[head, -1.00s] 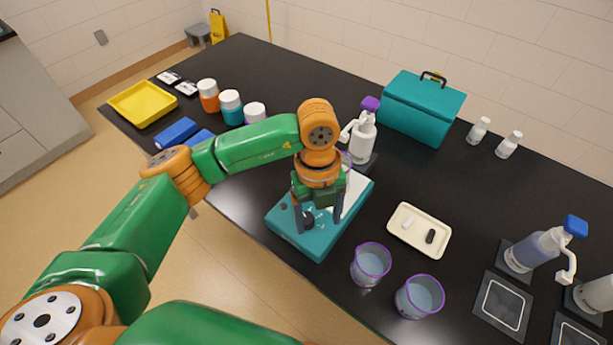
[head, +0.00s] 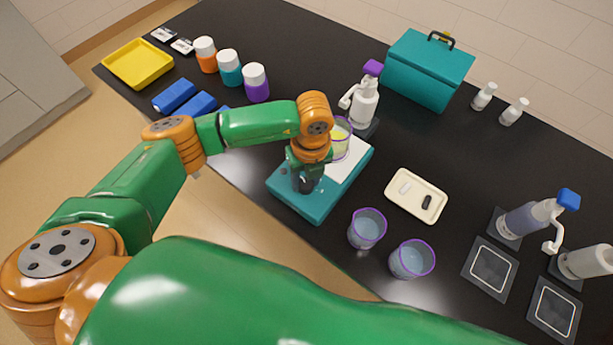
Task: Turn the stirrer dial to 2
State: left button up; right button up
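The stirrer (head: 296,208) is a teal box with a white top plate near the front edge of the black bench. A beaker (head: 341,143) with a purple rim and yellowish liquid stands on its plate, partly hidden by my arm. The dark dial (head: 306,186) is on the stirrer's near left part, mostly hidden by my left gripper. My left gripper (head: 307,183) points down at the dial, its fingers beside it; whether they press on it is too small to tell. The dial's marks cannot be read. My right gripper is not in view.
Two purple-rimmed beakers (head: 367,228) (head: 411,259) stand right of the stirrer, near the bench edge. A cream tray (head: 416,196) with two small bars lies behind them. A pump bottle (head: 363,103) stands behind the stirrer, near a teal case (head: 427,70).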

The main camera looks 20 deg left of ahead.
pick_arm(q)
grip_shut()
jog(key=shift+f+m+b, duration=0.2)
jog(key=shift+m+b, duration=0.7)
jog(key=shift+b, duration=0.15)
jog(key=m+b, duration=1.1)
jog(key=b, duration=0.1)
jog(key=shift+s+m+t+b, duration=0.1)
jog(key=shift+m+t+b, duration=0.2)
jog(key=shift+m+t, duration=0.1)
jog(key=shift+r+m+b, duration=0.2)
jog(key=shift+m+b, duration=1.5)
jog(key=shift+m, duration=0.3)
jog(key=o, duration=0.7)
grip_release()
jog(key=shift+s, duration=0.1)
jog(key=shift+c, duration=0.2)
